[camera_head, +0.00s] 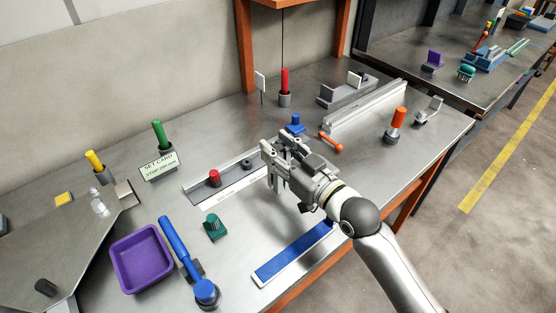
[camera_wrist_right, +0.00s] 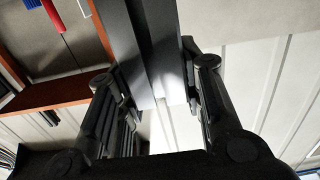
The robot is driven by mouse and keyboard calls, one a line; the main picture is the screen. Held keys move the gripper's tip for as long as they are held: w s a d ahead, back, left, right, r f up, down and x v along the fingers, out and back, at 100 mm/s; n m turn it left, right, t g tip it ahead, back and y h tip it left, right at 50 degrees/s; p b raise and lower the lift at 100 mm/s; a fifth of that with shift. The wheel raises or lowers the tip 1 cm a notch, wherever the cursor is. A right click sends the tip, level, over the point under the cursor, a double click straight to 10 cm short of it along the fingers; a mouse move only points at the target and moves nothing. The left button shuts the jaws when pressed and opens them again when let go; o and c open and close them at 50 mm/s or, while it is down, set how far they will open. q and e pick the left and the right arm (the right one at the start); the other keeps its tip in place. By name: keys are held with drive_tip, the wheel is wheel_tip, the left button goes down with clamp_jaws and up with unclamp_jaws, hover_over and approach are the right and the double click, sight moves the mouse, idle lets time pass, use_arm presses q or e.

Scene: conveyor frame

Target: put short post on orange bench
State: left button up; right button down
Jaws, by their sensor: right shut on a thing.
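My right gripper (camera_head: 282,165) reaches over the middle of the grey-topped bench (camera_head: 425,125) with the orange frame. In the right wrist view my gripper (camera_wrist_right: 160,100) is shut on a grey, straight-sided bar, which looks like the short post (camera_wrist_right: 148,40). The post runs up out of that picture between the two fingers. In the head view the gripper and wrist mostly hide the post, and I cannot tell whether it touches the bench top. My left gripper is not in view.
A rail with a red knob (camera_head: 214,178), a blue piece (camera_head: 295,124) and an orange-handled piece (camera_head: 331,142) surround the gripper. A blue strip (camera_head: 292,252) lies near the front edge. A purple tray (camera_head: 141,260) is at the left. Bare bench top shows at the right.

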drive_tip(key=shift+w+f, duration=0.25)
drive_tip(key=shift+f, duration=1.65)
drive_tip(key=c, duration=1)
unclamp_jaws()
drive_tip(key=shift+f, duration=0.1)
drive_tip(key=shift+r, duration=0.2)
drive_tip(key=shift+s+d+f, duration=0.1)
drive_tip(key=shift+s, duration=0.1)
drive_tip(key=b+v, duration=0.1)
drive_tip(key=v, duration=1)
drive_tip(key=shift+s+d, duration=0.15)
drive_tip(key=shift+s, duration=0.05)
